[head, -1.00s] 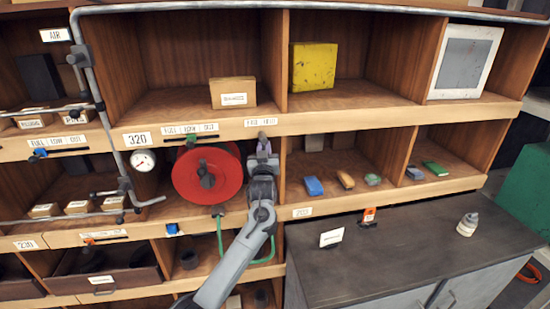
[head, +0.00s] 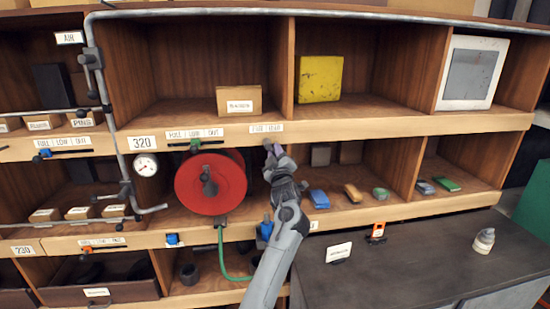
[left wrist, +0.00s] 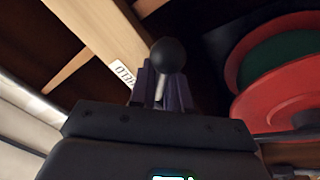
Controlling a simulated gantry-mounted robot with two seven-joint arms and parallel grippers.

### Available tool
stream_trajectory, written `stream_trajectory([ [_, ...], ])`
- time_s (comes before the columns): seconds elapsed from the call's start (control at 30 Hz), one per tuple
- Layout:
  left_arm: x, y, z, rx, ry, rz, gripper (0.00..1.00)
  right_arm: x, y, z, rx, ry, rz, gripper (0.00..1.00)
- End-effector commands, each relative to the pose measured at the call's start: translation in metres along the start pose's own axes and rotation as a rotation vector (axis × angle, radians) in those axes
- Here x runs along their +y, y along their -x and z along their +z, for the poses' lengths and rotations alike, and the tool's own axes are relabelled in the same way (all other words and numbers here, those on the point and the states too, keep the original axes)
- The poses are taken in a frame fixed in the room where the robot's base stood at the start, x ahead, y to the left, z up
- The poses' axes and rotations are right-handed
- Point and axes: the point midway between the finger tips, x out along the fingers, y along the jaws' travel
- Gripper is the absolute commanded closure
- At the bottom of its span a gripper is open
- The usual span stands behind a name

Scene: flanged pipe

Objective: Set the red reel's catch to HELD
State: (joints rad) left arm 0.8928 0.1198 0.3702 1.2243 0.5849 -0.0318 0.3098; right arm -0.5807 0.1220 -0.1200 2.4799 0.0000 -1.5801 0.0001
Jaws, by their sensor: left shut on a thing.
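The red reel (head: 210,182) stands in the middle shelf bay in the head view. A small FREE/HELD label (head: 266,128) is on the shelf edge above and right of it. My left gripper (head: 271,150) is just below that label, right of the reel. In the left wrist view my left gripper (left wrist: 162,88) is shut on the stem of the catch lever (left wrist: 168,55), whose round black knob sticks out past the fingers. Part of the label (left wrist: 122,73) shows beside the knob. The reel (left wrist: 285,75) also shows there at the right. Which mark the lever points to is unclear.
A green hose (head: 222,255) hangs below the reel. A pressure gauge (head: 145,166) and grey pipe (head: 108,110) are to its left. A cardboard box (head: 239,100) sits on the shelf above. Small coloured blocks (head: 353,193) lie to the right. A dark bench top (head: 420,245) is at lower right.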

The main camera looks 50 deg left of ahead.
Motion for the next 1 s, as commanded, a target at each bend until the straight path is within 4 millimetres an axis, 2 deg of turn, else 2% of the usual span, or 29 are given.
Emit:
stream_trajectory([
  [0.5,0.0009,-0.0004,-0.0008,0.006,0.025,-0.005,1.00,-0.0015,-0.0016,-0.0001,0.002,-0.006,-0.005,0.57],
  [0.53,0.0009,-0.0004,-0.0008,0.006,0.025,-0.004,0.81,-0.0015,-0.0016,-0.0001,0.002,-0.006,-0.005,0.57],
  [0.67,0.0009,-0.0004,-0.0008,0.006,0.024,-0.004,0.63,-0.0014,-0.0016,-0.0001,0.002,-0.005,-0.004,0.57],
  [1.0,0.0008,0.0018,0.0001,0.004,0.021,-0.004,0.63,0.0007,-0.0021,0.0005,0.001,0.003,0.003,0.57],
])
